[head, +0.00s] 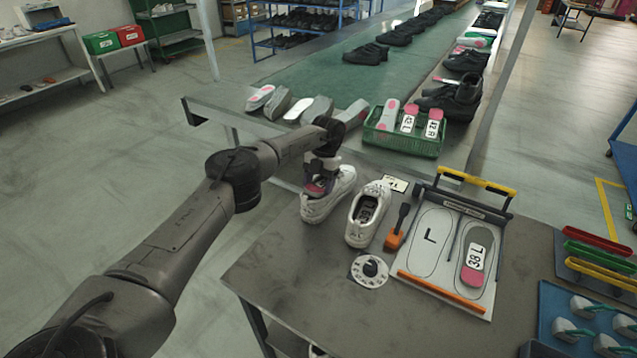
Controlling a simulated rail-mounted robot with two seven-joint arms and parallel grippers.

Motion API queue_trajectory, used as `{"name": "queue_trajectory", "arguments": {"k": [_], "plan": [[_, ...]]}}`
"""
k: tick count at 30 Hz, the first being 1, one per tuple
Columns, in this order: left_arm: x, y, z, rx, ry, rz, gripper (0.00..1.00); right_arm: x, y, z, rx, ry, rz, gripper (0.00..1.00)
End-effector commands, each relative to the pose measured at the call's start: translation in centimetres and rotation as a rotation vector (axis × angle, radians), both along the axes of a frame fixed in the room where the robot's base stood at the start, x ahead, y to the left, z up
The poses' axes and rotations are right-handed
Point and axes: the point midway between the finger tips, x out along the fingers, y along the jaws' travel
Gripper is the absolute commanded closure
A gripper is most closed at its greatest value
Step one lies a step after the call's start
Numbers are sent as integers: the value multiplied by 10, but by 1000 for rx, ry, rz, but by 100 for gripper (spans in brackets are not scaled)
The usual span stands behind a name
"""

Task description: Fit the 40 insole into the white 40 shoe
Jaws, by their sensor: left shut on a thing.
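Two white shoes stand side by side on the near table: the left shoe (322,206) and the right shoe (366,214). My left gripper (322,178) is over the opening of the left shoe. It is shut on an insole (316,188), of which only a small pink and dark part shows, at the shoe's opening. How far the insole is inside the shoe is hidden by the gripper and the shoe's side. The right shoe's opening is free and looks dark inside. No size number is readable on the shoes or the held insole. My right gripper is out of view.
An orange-handled tool (396,232) and a round dial (369,271) lie beside the shoes. A green crate (402,143) of insoles stands behind. The table's front left is clear.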

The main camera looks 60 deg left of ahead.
Motion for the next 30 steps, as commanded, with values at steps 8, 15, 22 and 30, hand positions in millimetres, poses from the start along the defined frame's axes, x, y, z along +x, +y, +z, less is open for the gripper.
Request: {"name": "queue_trajectory", "arguments": {"k": [8,15,22,30], "plan": [[-1,0,-3,4,3,1,18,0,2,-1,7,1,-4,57],[-1,0,-4,3,3,0,6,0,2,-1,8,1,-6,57],[0,-1,-4,2,3,-1,6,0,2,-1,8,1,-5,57],[0,-1,-4,2,3,-2,6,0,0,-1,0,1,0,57]]}}
